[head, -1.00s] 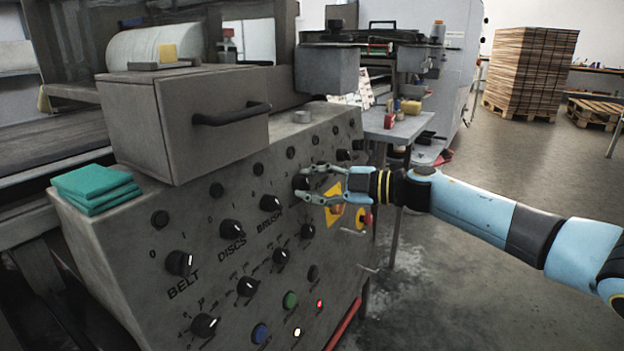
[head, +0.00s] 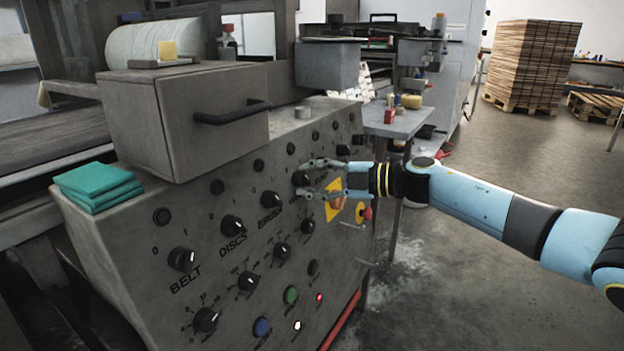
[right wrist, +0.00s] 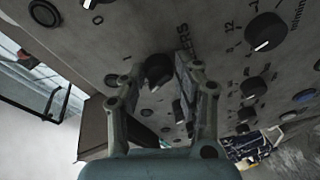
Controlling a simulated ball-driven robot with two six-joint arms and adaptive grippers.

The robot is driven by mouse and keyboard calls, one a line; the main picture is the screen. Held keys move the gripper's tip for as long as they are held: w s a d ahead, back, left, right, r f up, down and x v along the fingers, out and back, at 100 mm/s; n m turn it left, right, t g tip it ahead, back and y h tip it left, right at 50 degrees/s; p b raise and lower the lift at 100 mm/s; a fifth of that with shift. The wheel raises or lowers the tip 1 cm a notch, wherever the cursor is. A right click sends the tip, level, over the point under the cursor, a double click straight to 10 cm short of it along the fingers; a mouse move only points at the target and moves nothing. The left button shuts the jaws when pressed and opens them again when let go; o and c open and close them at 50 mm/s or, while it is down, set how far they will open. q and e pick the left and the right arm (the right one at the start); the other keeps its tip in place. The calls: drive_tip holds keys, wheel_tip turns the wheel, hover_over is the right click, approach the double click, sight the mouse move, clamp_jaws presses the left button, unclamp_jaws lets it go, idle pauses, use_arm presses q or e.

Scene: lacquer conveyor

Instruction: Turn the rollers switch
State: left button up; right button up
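The rollers switch is a black knob (head: 300,179) on the sloped grey control panel (head: 212,262), right of the BRUSH knob. In the right wrist view the knob (right wrist: 158,71) sits beside a partly hidden label ending in "ERS". My right gripper (head: 305,177) reaches it from the right, with one finger above the knob and one below. In the right wrist view the right gripper (right wrist: 158,88) is open, with fingers on both sides of the knob and visible gaps. I cannot tell if a fingertip touches the panel. My left gripper is out of view.
The BELT knob (head: 181,259), DISCS knob (head: 233,226) and BRUSH knob (head: 270,199) line up to the left. Green cloths (head: 98,187) and a handled box (head: 185,120) rest on the machine.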

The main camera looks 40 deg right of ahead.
drive_tip(key=o, duration=0.3)
drive_tip(key=shift+o, duration=0.2)
drive_tip(key=shift+s, duration=0.1)
drive_tip(key=v, duration=1.2)
